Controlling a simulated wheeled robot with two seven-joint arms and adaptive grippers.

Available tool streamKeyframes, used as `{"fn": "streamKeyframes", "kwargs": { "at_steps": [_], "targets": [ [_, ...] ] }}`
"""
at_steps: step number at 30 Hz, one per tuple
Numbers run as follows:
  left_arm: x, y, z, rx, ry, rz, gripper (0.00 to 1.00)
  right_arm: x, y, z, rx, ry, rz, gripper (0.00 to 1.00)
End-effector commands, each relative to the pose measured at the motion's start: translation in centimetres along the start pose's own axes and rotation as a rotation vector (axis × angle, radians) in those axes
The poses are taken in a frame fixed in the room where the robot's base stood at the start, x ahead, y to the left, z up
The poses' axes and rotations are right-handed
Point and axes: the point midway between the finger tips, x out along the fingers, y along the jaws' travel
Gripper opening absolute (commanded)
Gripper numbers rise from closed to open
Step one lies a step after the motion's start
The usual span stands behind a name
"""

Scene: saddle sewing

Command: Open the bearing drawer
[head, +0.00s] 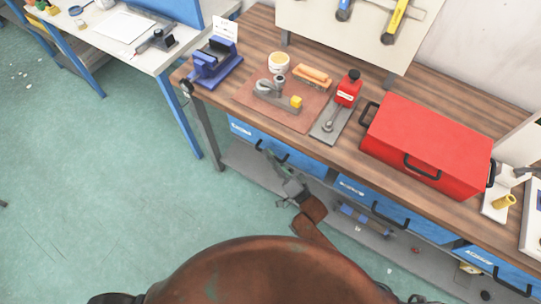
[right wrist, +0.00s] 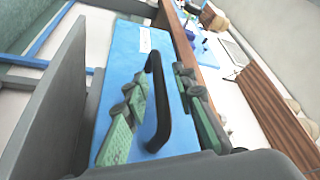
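Three blue drawers show under the workbench: a left one (head: 300,161), a middle one (head: 425,227) and a right one (head: 500,272). Their labels are too small to read, so I cannot tell which is the bearing drawer. My right gripper (head: 271,160) is at the left drawer's black handle. In the right wrist view that drawer's blue front (right wrist: 125,55) looks closed. My right gripper's green-padded fingers (right wrist: 160,88) stand open on either side of the black handle (right wrist: 157,110), with small gaps visible. My left gripper is not in view.
A grey lower shelf (head: 243,160) runs below the drawers.

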Motion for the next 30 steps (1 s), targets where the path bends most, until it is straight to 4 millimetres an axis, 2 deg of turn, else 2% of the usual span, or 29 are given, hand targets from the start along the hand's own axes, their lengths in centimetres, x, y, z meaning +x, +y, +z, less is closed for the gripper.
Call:
{"fn": "streamKeyframes", "kwargs": {
  "at_steps": [10, 30],
  "targets": [
    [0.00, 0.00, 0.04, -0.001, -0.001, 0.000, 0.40, -0.06, 0.04, -0.01, 0.000, 0.000, 0.001, 0.00],
    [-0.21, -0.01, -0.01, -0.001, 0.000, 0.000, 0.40, -0.26, -0.19, 0.26, 0.000, 0.000, 0.002, 0.00]
  ]
}}
